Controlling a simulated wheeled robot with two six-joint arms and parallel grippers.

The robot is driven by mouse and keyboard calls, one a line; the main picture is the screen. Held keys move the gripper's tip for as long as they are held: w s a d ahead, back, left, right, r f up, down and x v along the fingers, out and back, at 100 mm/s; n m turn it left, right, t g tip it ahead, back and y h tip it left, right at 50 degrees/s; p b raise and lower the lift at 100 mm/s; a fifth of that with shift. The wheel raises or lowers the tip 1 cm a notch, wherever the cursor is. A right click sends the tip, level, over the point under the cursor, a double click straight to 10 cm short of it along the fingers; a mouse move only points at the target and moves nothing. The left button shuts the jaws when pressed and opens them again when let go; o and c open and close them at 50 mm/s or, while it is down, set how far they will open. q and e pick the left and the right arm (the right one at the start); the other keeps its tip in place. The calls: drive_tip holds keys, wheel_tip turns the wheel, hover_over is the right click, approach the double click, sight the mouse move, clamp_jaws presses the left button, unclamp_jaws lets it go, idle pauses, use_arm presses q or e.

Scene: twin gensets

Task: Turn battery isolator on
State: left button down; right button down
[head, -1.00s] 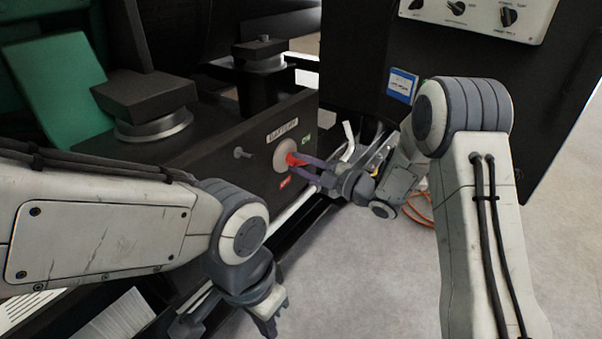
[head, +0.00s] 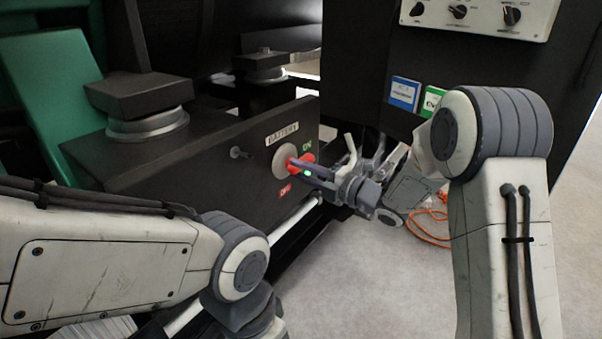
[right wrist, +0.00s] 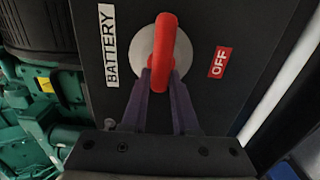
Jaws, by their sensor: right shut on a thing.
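The battery isolator is a red handle (head: 307,158) on a round grey disc (head: 281,164), on the black panel under the BATTERY label (head: 282,133). A green ON label (head: 307,146) is at its upper right and a red OFF label (head: 285,191) below. My right gripper (head: 301,166) is shut on the handle. In the right wrist view, the purple fingers (right wrist: 163,88) flank the lower part of the red handle (right wrist: 165,45). The OFF label (right wrist: 219,62) shows there, ON does not. A bright green spot shows at the fingers in the head view. My left gripper is below the frame.
A small bolt-like knob (head: 240,153) sticks out left of the disc. A dark cabinet with a pale control panel (head: 480,14) and blue (head: 404,93) and green (head: 434,101) labels stands behind my right arm. Orange cable (head: 428,228) lies on the grey floor.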

drive_tip(key=c, duration=0.7)
unclamp_jaws()
drive_tip(key=shift+d, duration=0.1)
drive_tip(key=p+v, duration=0.2)
drive_tip(key=v, duration=0.8)
drive_tip(key=shift+s+d, duration=0.15)
